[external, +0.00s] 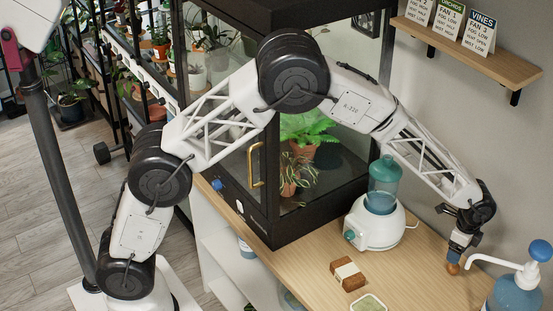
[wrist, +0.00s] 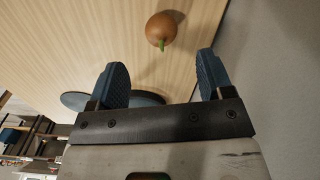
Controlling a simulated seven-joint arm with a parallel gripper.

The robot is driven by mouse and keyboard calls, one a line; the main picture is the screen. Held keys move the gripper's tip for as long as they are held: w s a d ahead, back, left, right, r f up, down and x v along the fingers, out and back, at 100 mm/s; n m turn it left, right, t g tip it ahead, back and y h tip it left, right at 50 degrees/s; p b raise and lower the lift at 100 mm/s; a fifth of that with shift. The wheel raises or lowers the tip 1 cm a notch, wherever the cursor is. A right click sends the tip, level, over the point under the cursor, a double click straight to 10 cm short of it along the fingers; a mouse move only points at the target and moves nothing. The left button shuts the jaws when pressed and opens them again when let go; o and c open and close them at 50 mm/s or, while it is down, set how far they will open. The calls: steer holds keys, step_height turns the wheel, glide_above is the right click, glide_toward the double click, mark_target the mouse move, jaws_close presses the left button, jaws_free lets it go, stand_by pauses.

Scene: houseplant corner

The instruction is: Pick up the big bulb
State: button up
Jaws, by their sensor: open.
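The big bulb is round and brown with a short green sprout. In the wrist view the bulb (wrist: 161,30) lies on the wooden tabletop, beyond my fingertips and roughly in line with the gap between them. My gripper (wrist: 162,72) is open, with its two blue ridged fingers apart and nothing between them. In the external view my gripper (external: 457,253) points down over the right side of the table. The bulb (external: 452,268) shows there as a small brown patch just below the fingers, partly hidden by them.
A bottle with a white spout (external: 515,290) stands close to the right of my gripper. A brown block with a pale label (external: 348,274), a green-topped dish (external: 368,303) and a white humidifier (external: 376,228) stand to the left. A glass plant cabinet (external: 262,195) stands behind. The wall borders the table.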

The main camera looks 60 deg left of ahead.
mark_target(453, 267)
steer(key=shift+f, duration=1.3)
steer(key=shift+f, duration=0.1)
steer(key=shift+w+f, duration=0.1)
steer(key=shift+f, duration=2.4)
steer(key=shift+c, duration=0.2)
steer(key=c, duration=1)
